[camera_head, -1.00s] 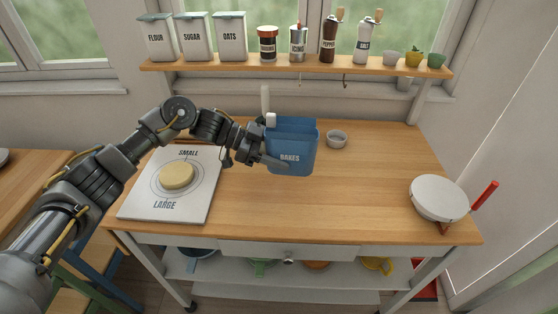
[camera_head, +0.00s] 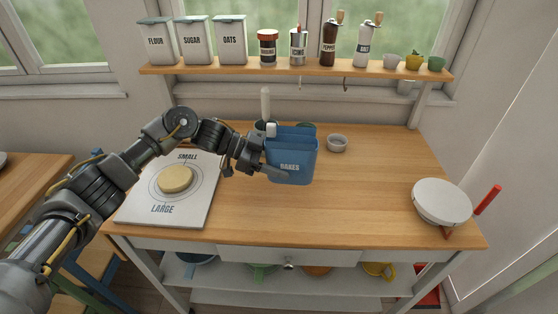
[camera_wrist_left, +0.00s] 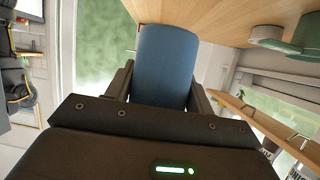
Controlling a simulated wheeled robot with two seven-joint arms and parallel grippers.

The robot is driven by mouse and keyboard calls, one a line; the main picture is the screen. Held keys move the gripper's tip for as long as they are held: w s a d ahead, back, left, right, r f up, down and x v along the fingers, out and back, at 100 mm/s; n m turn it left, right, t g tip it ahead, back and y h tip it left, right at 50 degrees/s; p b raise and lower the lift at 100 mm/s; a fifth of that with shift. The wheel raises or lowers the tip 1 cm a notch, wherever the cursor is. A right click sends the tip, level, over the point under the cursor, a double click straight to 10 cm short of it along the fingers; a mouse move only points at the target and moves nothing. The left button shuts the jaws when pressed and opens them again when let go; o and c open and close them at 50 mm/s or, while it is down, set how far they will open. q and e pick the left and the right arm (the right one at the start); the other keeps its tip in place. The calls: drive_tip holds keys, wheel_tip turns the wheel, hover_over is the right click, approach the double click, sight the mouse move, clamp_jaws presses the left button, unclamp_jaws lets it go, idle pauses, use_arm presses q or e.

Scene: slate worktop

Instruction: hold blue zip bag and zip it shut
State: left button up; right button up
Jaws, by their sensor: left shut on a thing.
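The blue zip bag (camera_head: 292,158), labelled "BAKES", stands upright on the wooden worktop, left of its middle. Its top looks open, with the back wall showing above the front wall. A small white piece (camera_head: 271,128) sits at its upper left corner. My left gripper (camera_head: 266,160) is shut on the bag's left side. In the left wrist view the bag (camera_wrist_left: 165,65) fills the space between the two fingers (camera_wrist_left: 162,88). The far finger is partly hidden by the bag in the head view. My right gripper is not in view.
A white board (camera_head: 200,205) with a round dough piece (camera_head: 175,179) lies at the left. A small grey bowl (camera_head: 337,144) stands behind the bag to the right. The worktop's front middle is clear.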

use_arm(q)
drive_tip(key=b, duration=0.2)
hover_over(279, 202)
drive_tip(key=shift+f, duration=2.05)
drive_tip(key=shift+f+b, duration=0.5)
drive_tip(key=shift+f, duration=0.1)
drive_tip(key=shift+f+b, duration=1.65)
drive_tip(key=shift+f, duration=1)
drive_tip(key=shift+f, duration=0.2)
